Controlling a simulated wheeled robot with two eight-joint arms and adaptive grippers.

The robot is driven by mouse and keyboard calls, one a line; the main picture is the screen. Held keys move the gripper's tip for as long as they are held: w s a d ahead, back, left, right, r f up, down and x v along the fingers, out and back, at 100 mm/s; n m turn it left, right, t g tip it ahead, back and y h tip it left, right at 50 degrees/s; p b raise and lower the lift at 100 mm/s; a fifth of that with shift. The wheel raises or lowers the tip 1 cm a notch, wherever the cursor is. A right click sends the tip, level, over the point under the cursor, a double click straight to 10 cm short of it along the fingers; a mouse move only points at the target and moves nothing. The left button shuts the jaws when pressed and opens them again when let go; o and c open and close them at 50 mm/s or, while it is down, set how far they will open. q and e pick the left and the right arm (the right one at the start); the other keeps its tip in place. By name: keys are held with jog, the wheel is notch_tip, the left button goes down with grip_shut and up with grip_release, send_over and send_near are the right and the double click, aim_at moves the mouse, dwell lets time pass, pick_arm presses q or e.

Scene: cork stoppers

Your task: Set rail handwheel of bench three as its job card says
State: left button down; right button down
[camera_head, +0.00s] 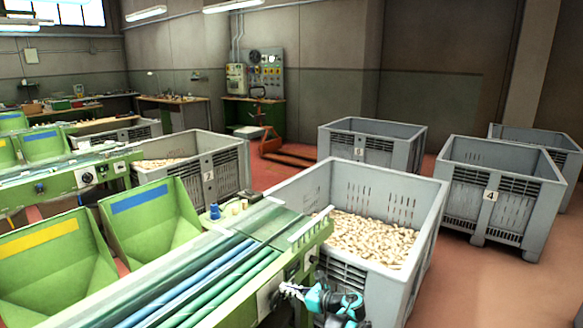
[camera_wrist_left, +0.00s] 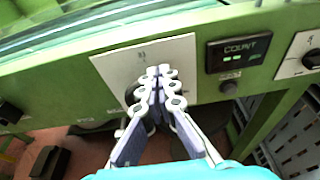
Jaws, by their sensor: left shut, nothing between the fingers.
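In the left wrist view, a white plate (camera_wrist_left: 117,66) is on the green bench front, its markings too small to read. A dark round knob (camera_wrist_left: 131,94) on it is mostly hidden behind my left gripper (camera_wrist_left: 158,72). The gripper's fingers are shut together with nothing between them, in front of the plate; I cannot tell whether they touch the knob. In the head view my left gripper (camera_head: 286,288) is at the end face of the nearest green bench (camera_head: 322,232). I cannot make out a job card. My right gripper is out of view.
A COUNT display (camera_wrist_left: 239,50) and a second dial plate (camera_wrist_left: 305,55) are to the right on the bench front. A grey crate of corks (camera_head: 436,215) stands close behind the bench. Crate 4 (camera_head: 470,205) stands farther right. Red floor is open at right.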

pick_arm(q)
jog(key=s+d, duration=0.3)
jog(key=d, duration=0.2)
jog(key=shift+s, duration=0.3)
jog(key=shift+a, duration=0.1)
